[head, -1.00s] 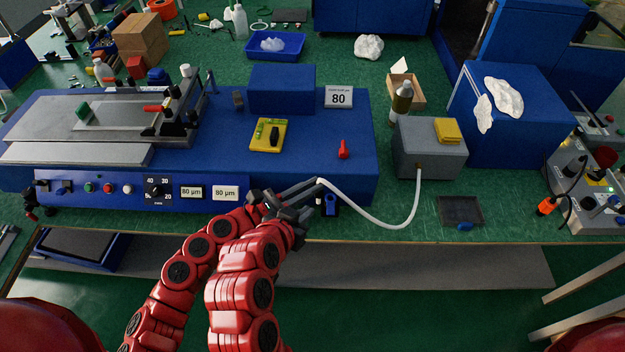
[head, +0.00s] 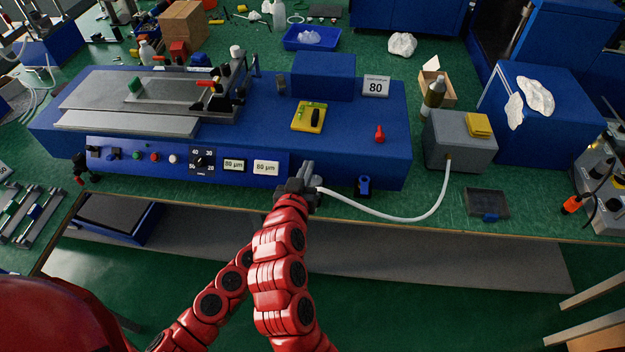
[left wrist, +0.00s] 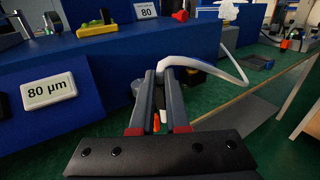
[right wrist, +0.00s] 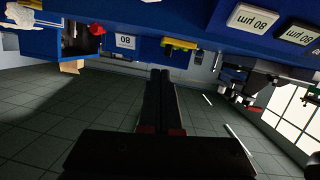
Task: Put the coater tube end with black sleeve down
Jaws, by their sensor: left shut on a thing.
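The white tube (head: 405,222) runs from the grey box (head: 455,145) in a low curve to my grippers at the front edge of the blue coater (head: 345,150). In the left wrist view my left gripper (left wrist: 160,76) is shut on the tube (left wrist: 208,64), near its end. My right gripper (head: 308,172) is in front of the coater in the head view and covers the left one. In the right wrist view the right fingers (right wrist: 160,76) are together with nothing visible between them.
A blue clip-like piece (head: 364,187) sits at the coater's front right. A dark shallow tray (head: 487,203) lies on the green bench right of the tube. A yellow level (head: 309,117) and a red knob (head: 379,133) are on the coater.

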